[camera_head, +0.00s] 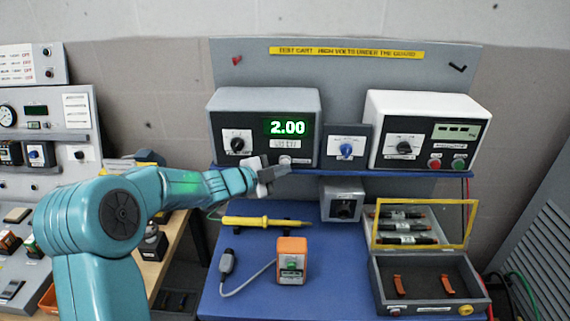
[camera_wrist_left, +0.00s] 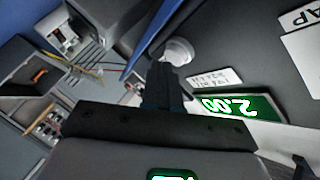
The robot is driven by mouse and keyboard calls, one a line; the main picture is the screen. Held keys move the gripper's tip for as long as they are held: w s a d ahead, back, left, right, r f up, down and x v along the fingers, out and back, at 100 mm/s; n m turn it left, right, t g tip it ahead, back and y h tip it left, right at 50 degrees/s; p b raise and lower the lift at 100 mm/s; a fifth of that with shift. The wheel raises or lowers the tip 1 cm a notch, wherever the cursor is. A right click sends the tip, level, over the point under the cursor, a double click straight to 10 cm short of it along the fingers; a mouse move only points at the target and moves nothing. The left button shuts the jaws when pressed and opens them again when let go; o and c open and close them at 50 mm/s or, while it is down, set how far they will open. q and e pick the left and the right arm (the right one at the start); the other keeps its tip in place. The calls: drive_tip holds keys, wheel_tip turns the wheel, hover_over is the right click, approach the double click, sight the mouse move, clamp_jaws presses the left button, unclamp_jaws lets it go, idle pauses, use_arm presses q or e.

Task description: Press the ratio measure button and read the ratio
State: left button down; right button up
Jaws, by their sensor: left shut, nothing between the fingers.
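The grey ratio meter (camera_head: 222,101) stands on the blue shelf of the test cart. Its green display (camera_head: 288,127) reads 2.00, and the same display shows upside down in the left wrist view (camera_wrist_left: 236,106). A round white button (camera_head: 285,160) sits low on the meter's front, below a small label. It also shows in the left wrist view (camera_wrist_left: 178,50). My left gripper (camera_head: 279,170) is shut and empty, with its fingertips right at the button. In the left wrist view the shut fingers (camera_wrist_left: 162,82) overlap the button's edge; I cannot tell whether they touch it.
A small box with a blue knob (camera_head: 346,148) and a white meter (camera_head: 410,104) stand to the right on the shelf. Below lie a yellow probe (camera_head: 262,222), an orange device (camera_head: 292,252) and an open case (camera_head: 388,266).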

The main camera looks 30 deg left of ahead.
use_arm(q)
drive_tip(key=shift+w+a, duration=0.1)
drive_tip(key=shift+w, duration=0.1)
drive_tip(key=shift+s, duration=0.1)
drive_tip(key=shift+s+d+b, duration=0.4)
drive_tip(key=shift+s+d, duration=0.05)
drive_tip(key=shift+s, duration=0.2)
drive_tip(key=s+d+b, duration=0.3)
drive_tip(key=s, duration=0.2)
idle(0.5)
